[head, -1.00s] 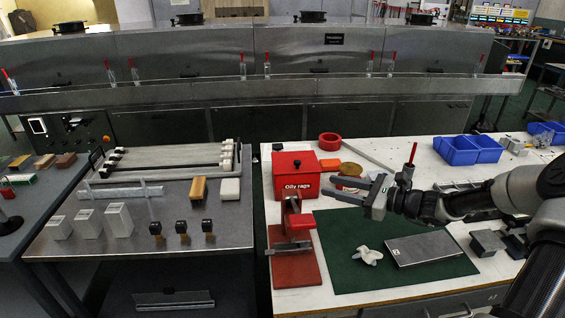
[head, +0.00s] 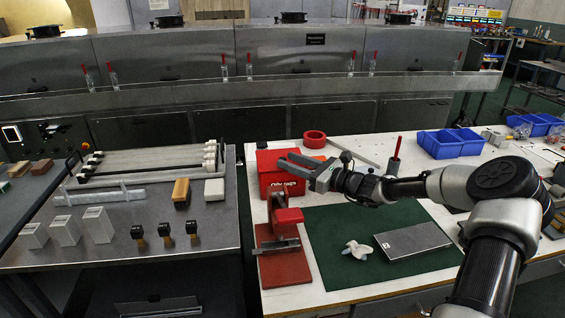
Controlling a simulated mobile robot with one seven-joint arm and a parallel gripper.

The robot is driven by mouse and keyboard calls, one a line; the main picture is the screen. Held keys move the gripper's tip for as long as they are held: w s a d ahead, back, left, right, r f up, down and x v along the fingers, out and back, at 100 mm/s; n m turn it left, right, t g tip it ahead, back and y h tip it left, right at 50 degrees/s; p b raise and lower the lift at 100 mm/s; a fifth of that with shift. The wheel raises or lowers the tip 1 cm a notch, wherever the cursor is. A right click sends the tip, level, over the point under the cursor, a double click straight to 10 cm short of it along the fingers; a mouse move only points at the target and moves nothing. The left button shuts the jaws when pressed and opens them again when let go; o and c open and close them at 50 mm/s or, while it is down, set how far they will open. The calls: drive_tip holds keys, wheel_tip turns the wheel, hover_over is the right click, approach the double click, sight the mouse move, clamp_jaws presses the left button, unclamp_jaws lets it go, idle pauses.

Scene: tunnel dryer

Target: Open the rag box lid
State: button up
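The red rag box (head: 284,187), lettered "Oily rags", stands on the white table, behind a red clamp-like tool. Its lid (head: 266,158) is partly covered by my gripper, and its black knob is not visible. The lid looks shut. My gripper (head: 290,162) is in front of the upper right of the box, with its fingers pointing left across the lid area. A gap shows between the fingers, and nothing can be seen held there. I cannot tell whether a finger touches the lid or knob.
The red tool (head: 284,215) on its red base stands close in front of the box. A green mat (head: 330,270) bears a white part (head: 357,250) and a grey plate (head: 412,241). Blue bins (head: 450,143) stand back right.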

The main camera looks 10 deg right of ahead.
sight(285, 159)
drive_tip(key=shift+x, duration=1.85)
clamp_jaws()
